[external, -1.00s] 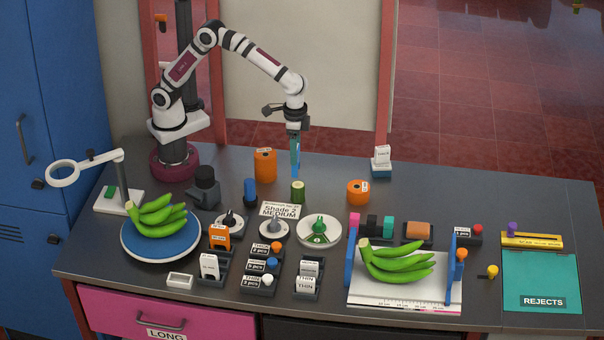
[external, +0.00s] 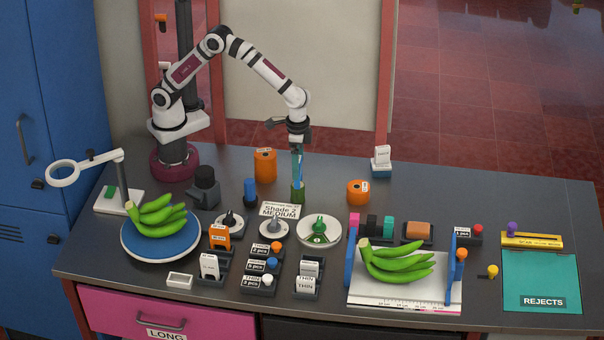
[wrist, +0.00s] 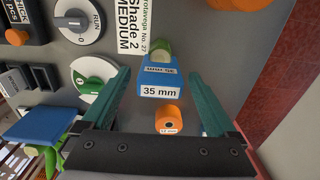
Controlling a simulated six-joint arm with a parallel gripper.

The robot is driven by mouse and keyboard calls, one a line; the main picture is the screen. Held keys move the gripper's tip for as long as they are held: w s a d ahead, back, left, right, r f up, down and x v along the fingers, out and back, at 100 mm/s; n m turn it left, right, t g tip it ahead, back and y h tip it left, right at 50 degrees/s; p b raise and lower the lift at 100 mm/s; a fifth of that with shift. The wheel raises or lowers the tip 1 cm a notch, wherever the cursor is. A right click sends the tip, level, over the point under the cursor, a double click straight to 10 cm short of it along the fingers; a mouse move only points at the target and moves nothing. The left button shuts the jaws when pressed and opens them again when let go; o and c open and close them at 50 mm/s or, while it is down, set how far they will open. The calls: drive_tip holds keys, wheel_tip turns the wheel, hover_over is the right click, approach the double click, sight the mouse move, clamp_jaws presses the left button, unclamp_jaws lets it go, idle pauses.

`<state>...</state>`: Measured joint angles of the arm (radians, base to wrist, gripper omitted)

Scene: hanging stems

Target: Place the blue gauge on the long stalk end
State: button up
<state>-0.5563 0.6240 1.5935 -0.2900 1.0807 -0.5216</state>
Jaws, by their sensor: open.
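The blue gauge (wrist: 160,82), labelled "35 mm", is between my fingers in the wrist view, with a gap to each finger. A green stalk end (wrist: 163,48) shows just beyond it. In the external view the upright green stalk (external: 298,197) stands on the table directly below my gripper (external: 297,178). The teal fingers reach down to its top, and a strip of blue shows between them. My gripper also shows in the wrist view (wrist: 163,103), open. The gauge is at the stalk's top; I cannot tell how far it sits over it.
A short orange ring (external: 357,191) stands to the right. A "Shade 2 MEDIUM" sign (external: 280,210) and dials are in front. Green bananas (external: 398,264) lie on a white board.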

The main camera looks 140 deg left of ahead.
wheel_tip(320, 180, up, 11)
drive_tip(key=s+d+r+m, duration=0.4)
drive_tip(key=s+d, duration=0.2)
drive_tip(key=d, duration=0.3)
drive_tip(key=s+d+f+m+y, duration=0.1)
drive_tip(key=s+d+f+m, duration=0.1)
drive_tip(key=s+d+m, duration=0.3)
drive_tip(key=s+d+f+m, duration=0.2)
drive_tip(key=s+d+m, duration=0.3)
drive_tip(key=s, duration=0.8)
drive_tip(key=shift+s+d+f+m+y, duration=0.3)
drive_tip(key=shift+s+d+f+y, duration=0.05)
drive_tip(key=shift+d+f+y, duration=0.1)
